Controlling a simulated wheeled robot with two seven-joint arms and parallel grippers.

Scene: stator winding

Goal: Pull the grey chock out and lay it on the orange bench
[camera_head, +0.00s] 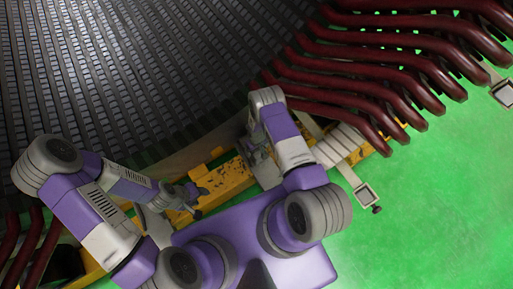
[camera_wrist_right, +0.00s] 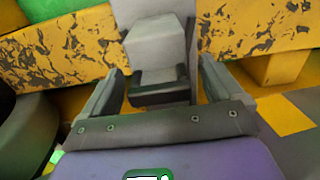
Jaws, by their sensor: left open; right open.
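The grey chock (camera_wrist_right: 155,45) shows in the right wrist view as a pale grey block with a darker lower part. It stands in front of a grey upright piece, with the worn orange bench (camera_wrist_right: 62,48) on both sides. My right gripper (camera_wrist_right: 158,88) is open, with one finger on each side of the chock's lower part. I cannot tell whether the fingers touch it. In the head view my right arm hides the chock. The orange bench (camera_head: 226,180) runs below the stator there. My left gripper (camera_head: 188,196) is open and empty near the bench's left part.
The large dark slotted stator (camera_head: 130,70) fills the top left. Dark red curved coil bars (camera_head: 385,70) stick out on the right. A pale clamp-like bracket (camera_head: 366,194) stands beyond my right arm. The green floor (camera_head: 440,210) at right is clear.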

